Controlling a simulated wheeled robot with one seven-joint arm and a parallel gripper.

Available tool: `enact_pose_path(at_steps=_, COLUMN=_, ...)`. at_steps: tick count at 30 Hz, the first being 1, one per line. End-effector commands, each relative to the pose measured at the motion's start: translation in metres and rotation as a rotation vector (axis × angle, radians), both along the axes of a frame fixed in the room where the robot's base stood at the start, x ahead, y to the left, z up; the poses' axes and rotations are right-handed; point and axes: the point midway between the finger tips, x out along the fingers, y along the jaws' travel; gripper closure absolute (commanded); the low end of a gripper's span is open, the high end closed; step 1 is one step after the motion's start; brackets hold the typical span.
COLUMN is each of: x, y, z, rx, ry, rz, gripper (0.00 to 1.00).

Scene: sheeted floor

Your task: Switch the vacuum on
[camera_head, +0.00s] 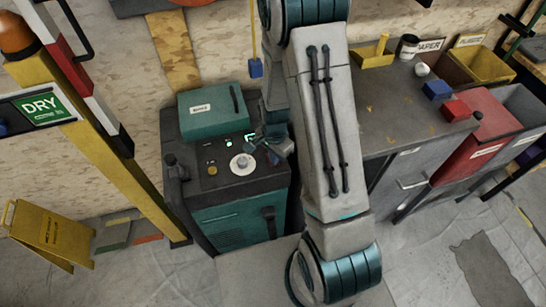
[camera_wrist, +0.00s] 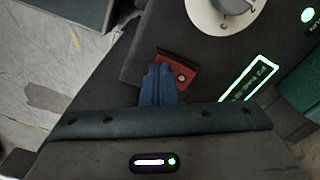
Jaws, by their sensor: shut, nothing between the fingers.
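The vacuum (camera_head: 240,222) is a dark grey cabinet with teal panels, standing on the floor left of my arm. Its sloping top panel carries a white dial (camera_head: 241,164), also in the wrist view (camera_wrist: 220,18), and a lit green display (camera_wrist: 249,78). A red switch plate (camera_wrist: 184,75) lies beside and partly behind my fingertips in the wrist view. My gripper (camera_head: 272,153), with blue fingers in the wrist view (camera_wrist: 159,68), is shut and empty, over the right side of the panel. I cannot tell whether the fingertips touch the red switch.
A grey workbench (camera_head: 405,115) with coloured bins stands at the right. A yellow post (camera_head: 125,180) and a yellow floor sign (camera_head: 50,236) are at the left. A teal box (camera_head: 212,112) rises at the panel's back. The floor in front right is clear.

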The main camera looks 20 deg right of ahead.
Motion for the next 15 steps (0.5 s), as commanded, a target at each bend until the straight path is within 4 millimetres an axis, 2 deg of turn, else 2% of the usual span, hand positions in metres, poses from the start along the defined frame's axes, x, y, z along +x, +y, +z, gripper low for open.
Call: enact_pose_path(at_steps=15, x=0.000, y=0.000, z=0.038, rx=0.000, ry=-0.001, rz=0.000, gripper=1.00)
